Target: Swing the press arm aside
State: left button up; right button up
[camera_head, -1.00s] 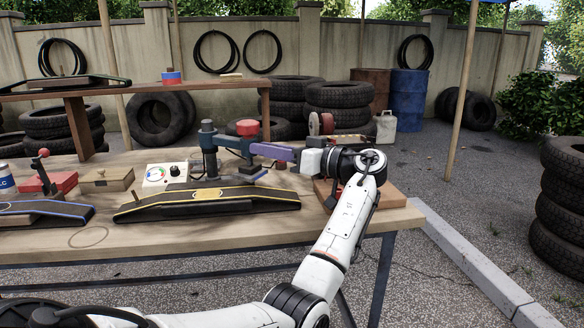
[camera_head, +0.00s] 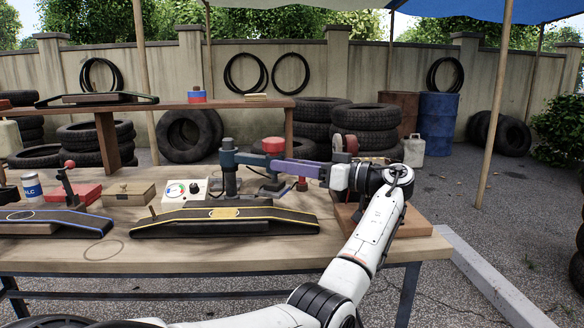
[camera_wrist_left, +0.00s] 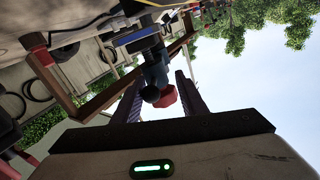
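The press has an upright dark post (camera_head: 228,165) on the bench, with a blue-grey arm (camera_head: 249,159) reaching right from it. A red knob (camera_head: 273,146) sits over the arm's outer end. My left gripper (camera_head: 282,166), with purple fingers, comes in from the right at that end. In the left wrist view, the fingers (camera_wrist_left: 160,82) are apart, and the red knob (camera_wrist_left: 165,97) and the blue arm end (camera_wrist_left: 156,74) show between them. I cannot tell whether either finger touches the arm. My right gripper is out of view.
A yellow-edged black ramp (camera_head: 225,220) lies before the press. A dial box (camera_head: 187,191), a wooden box (camera_head: 128,194) and a red-handled lever (camera_head: 70,184) stand to its left. A small red post (camera_head: 303,184) is close below my fingers. A raised shelf (camera_head: 120,103) stands behind.

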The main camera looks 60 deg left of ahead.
pick_arm(q)
jog(key=shift+f, duration=0.1)
jog(key=v, duration=1)
jog(key=shift+p, duration=0.4)
jog(key=shift+d, duration=0.15)
